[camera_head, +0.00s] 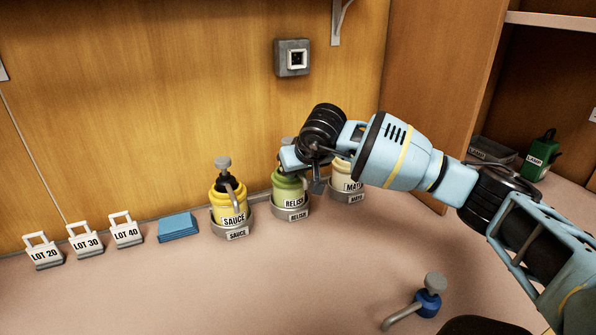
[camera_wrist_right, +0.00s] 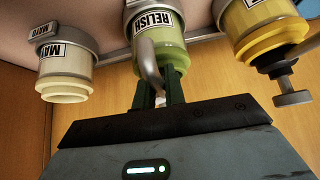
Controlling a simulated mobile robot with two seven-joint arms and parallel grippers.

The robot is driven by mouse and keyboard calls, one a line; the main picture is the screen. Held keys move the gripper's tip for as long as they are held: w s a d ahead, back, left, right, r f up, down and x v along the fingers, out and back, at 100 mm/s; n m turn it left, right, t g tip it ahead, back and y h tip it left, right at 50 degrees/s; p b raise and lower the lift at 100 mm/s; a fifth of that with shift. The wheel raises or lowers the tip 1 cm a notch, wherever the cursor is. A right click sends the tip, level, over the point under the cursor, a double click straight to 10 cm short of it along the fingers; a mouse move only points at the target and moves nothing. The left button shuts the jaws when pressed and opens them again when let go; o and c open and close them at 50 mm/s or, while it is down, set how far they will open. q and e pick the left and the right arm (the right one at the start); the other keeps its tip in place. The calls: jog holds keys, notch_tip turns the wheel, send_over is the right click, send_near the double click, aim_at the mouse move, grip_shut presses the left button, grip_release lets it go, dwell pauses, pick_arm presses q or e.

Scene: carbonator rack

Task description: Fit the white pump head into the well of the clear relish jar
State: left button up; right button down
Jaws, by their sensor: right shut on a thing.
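The relish jar (camera_head: 292,188) has green contents and stands in a grey holder labelled RELISH. It shows upside down in the right wrist view (camera_wrist_right: 160,50). My right gripper (camera_wrist_right: 160,92) is at the top of this jar and shut on a pump head, whose grey curved spout (camera_wrist_right: 148,66) hangs down along the jar's front. The gripper (camera_head: 298,160) hides the jar's top in the head view. The pump's collar and its colour are hidden, and I cannot tell how deep it sits in the well. My left gripper is out of view.
The sauce jar (camera_head: 230,204) with its own pump stands left of the relish. The mayo jar (camera_wrist_right: 64,74) has no pump. A blue-collared pump (camera_head: 428,300) rests on the counter. The front counter is mostly clear.

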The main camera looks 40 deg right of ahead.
aim_at(295, 189)
jog(key=f, duration=0.3)
jog(key=shift+s+a+g, duration=0.2)
jog(key=shift+s+g, duration=0.15)
jog(key=shift+g, duration=0.05)
jog(key=c, duration=1.4)
grip_release()
jog(key=shift+w+a, duration=0.1)
jog(key=shift+a, duration=0.05)
jog(key=shift+d, duration=0.2)
jog(key=shift+t, duration=0.3)
jog(key=v, duration=0.3)
jog(key=w+v, duration=0.1)
jog(key=v, duration=0.2)
jog(key=r+p+v, duration=0.1)
jog(key=v, duration=0.2)
jog(key=shift+w+a+r, duration=0.1)
jog(key=shift+w+r, duration=0.05)
jog(key=shift+r, duration=0.35)
